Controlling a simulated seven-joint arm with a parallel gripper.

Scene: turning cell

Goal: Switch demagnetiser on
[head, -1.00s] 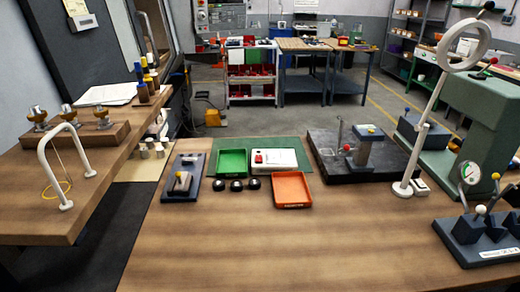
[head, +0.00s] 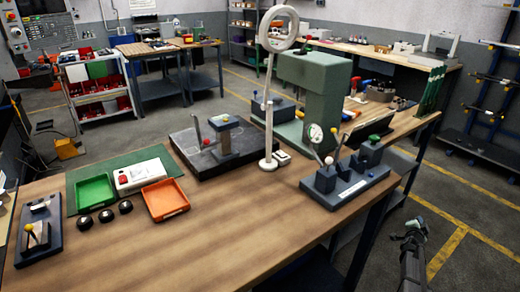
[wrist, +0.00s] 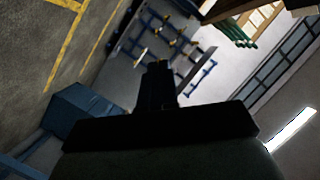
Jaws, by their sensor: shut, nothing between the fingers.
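A white box with a red switch on its left side, which looks like the demagnetiser (head: 140,177), sits on a green mat (head: 88,169) on the wooden bench. It stands between the green tray and the orange tray. The box is too small in the picture to tell whether the switch is on or off. My gripper (head: 413,229) is at the lower right, beyond the bench's right edge and far from the box. In the wrist view my gripper (wrist: 158,72) is a dark, shut shape against the floor and a rack, with nothing held.
A green tray (head: 96,192), orange tray (head: 165,201) and several black round pieces (head: 105,216) lie by the box. A dark surface plate (head: 190,150), ring lamp (head: 270,120) and gauge fixture (head: 340,188) stand to its right. The front bench top is clear.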

